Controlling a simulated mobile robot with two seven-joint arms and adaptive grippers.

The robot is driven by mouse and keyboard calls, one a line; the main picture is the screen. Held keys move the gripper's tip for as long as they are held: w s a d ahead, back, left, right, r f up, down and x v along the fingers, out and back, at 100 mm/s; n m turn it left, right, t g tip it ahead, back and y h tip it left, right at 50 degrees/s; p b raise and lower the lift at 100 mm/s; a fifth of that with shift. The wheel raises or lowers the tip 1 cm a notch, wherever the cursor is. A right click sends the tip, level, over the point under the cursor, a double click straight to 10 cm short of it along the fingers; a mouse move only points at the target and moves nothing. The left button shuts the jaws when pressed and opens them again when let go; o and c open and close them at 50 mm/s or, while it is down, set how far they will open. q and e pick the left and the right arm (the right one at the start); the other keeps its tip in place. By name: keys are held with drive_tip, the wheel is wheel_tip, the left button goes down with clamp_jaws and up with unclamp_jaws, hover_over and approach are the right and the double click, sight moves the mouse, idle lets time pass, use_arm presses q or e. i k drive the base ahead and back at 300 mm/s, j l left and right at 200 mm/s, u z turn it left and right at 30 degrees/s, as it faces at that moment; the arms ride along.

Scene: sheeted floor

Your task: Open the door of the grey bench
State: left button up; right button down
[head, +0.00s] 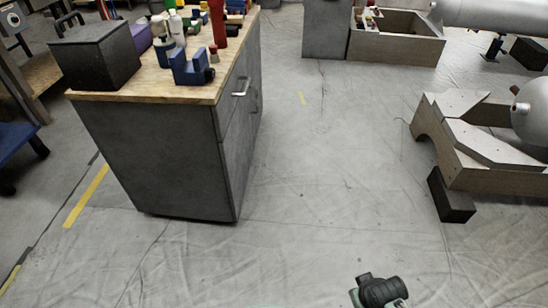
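The grey bench (160,160) stands at left centre, with a pale wooden top (205,90). Its broad grey side faces me. Its front, on the right side, is seen at a steep angle. A metal handle (241,88) sits high on that front, just below the top. The door (236,140) seems flush with the front, so it looks shut, but its edges are hard to make out. Neither gripper's fingers show. A dark rounded part at the bottom edge, right of centre, seems to be mine, and no fingertips can be seen on it.
A black box (95,55), a blue block-like tool (190,67) and a red item (217,25) stand on the bench. Wooden cradles (480,145) and a dark block (450,196) are at right. The sheeted floor (325,160) right of the bench is clear.

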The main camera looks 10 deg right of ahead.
sight(236, 149)
drive_tip(key=i+l, duration=0.15)
drive_tip(key=l, duration=0.2)
drive_tip(key=i+l, duration=0.1)
drive_tip(key=l, duration=0.3)
drive_tip(key=i+l, duration=0.15)
drive_tip(key=l, duration=0.2)
drive_tip(key=i+l+u, duration=0.1)
drive_tip(key=l, duration=0.25)
drive_tip(key=i+l, duration=0.1)
drive_tip(key=l, duration=0.3)
